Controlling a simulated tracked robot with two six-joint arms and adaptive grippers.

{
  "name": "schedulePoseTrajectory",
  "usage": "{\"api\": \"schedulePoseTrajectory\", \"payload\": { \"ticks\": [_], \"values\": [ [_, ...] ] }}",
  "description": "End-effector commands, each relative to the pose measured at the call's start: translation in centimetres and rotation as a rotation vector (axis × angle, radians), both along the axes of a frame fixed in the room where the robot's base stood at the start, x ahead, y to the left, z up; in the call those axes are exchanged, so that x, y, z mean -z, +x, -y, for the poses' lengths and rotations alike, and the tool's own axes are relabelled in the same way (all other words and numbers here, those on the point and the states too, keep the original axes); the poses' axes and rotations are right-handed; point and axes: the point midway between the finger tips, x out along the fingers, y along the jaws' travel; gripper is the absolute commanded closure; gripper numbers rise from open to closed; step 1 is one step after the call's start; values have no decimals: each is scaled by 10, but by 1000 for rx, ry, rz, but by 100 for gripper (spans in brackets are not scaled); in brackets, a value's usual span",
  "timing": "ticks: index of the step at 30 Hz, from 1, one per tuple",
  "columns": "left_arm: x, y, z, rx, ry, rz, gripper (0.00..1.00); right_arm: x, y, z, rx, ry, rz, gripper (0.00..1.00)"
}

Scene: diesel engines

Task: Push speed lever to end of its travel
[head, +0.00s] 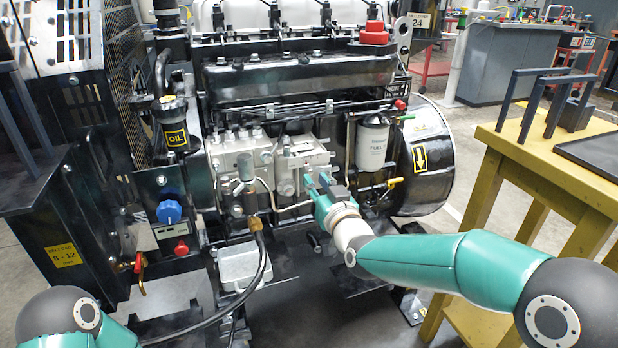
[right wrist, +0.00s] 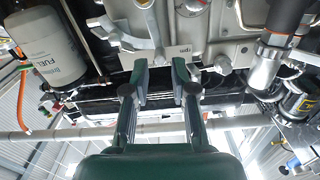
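My right gripper (head: 318,181) reaches in from the right to the front of the grey pump and governor housing (head: 262,158). In the right wrist view my right gripper (right wrist: 160,78) has its two fingers apart, with a gap between them. A small grey piece (right wrist: 158,56) that looks like the speed lever shows at the far end of this gap, beside an "rpm" label (right wrist: 184,50). I cannot tell whether the fingers touch it. In the head view the gripper hides the lever. Of my left arm only a part at the lower left shows; its gripper is out of view.
A white fuel filter (head: 372,145) stands just right of the gripper, with a yellow-handled valve (head: 394,182) below it. A black hose (head: 258,270) curves below the pump. A yellow table (head: 560,165) stands at the right, beside my right arm.

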Motion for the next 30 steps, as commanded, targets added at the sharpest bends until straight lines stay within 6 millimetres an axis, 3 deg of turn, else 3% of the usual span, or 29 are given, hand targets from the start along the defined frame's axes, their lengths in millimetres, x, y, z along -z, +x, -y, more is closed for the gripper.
{"api": "schedulePoseTrajectory", "payload": {
  "ticks": [7, 19, 20, 24, 30],
  "values": [
    [2, 0, 0, 0, 0, 0, 60, 1, 27, -10, -1, 0, 0, 74],
    [2, 0, 0, 0, 0, 0, 60, 0, 32, -12, -2, 0, 0, 74],
    [2, 0, 0, 0, 0, 0, 60, 0, 32, -12, -2, 0, 0, 76],
    [2, 0, 0, 0, 0, 0, 60, 0, 32, -12, -2, 0, 0, 99],
    [2, 0, 0, 0, 0, 0, 60, 0, 32, -12, -2, 0, 0, 100]
  ]
}}
